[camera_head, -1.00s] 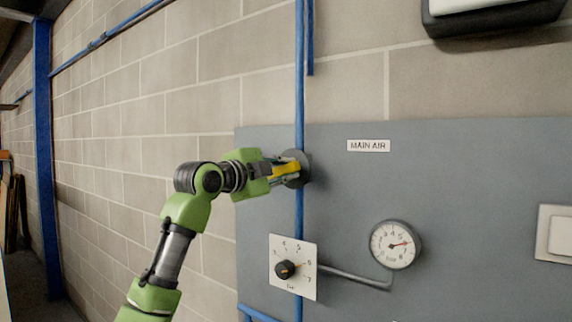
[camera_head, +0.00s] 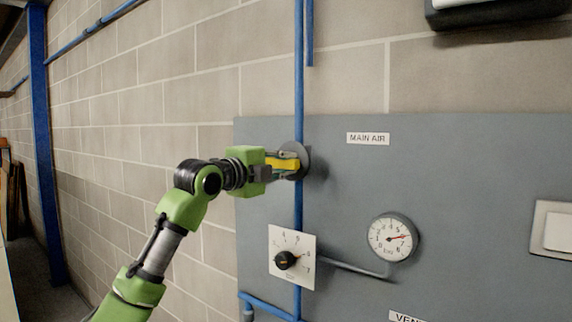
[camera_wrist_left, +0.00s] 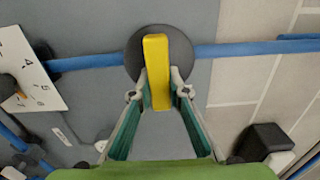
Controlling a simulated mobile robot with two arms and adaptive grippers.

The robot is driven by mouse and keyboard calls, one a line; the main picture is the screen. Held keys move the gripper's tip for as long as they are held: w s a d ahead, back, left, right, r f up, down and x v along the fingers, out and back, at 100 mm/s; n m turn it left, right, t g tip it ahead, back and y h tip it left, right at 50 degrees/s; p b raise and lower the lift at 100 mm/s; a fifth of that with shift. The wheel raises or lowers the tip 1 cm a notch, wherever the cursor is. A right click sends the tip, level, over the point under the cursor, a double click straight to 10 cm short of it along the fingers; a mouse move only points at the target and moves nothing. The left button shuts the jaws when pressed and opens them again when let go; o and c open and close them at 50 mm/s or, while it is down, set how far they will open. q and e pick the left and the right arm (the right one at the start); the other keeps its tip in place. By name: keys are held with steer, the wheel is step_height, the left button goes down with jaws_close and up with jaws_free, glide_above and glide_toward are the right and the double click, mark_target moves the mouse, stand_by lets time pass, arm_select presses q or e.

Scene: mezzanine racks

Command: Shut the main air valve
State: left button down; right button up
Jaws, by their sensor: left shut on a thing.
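The main air valve has a yellow lever (camera_head: 283,164) on a dark round disc (camera_head: 303,160) in the blue vertical pipe, left of the MAIN AIR label (camera_head: 368,138). My left gripper (camera_head: 287,163) is shut on the yellow lever. In the left wrist view, the lever (camera_wrist_left: 156,65) stands between the fingertips (camera_wrist_left: 158,96), in front of the disc (camera_wrist_left: 137,68). There it lies crosswise to the blue pipe (camera_wrist_left: 250,48). The fingers hide part of the lever. My right gripper is out of view.
Below the valve are a dial plate with a black knob (camera_head: 285,260) and a round gauge (camera_head: 392,238), red needle pointing right. A white switch (camera_head: 558,231) is at the right edge. A label reading VEN (camera_head: 405,317) is cut off at the bottom.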

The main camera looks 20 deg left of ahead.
arm_select(q)
steer(key=shift+d+f, duration=0.1)
steer(key=shift+f, duration=0.15)
steer(key=c, duration=2)
jaws_free()
steer(key=shift+c, duration=0.2)
steer(key=shift+o, duration=0.6)
steer(key=shift+r, duration=0.15)
steer(key=shift+s, duration=0.15)
steer(key=v, duration=1.1)
steer(key=shift+s, duration=0.4)
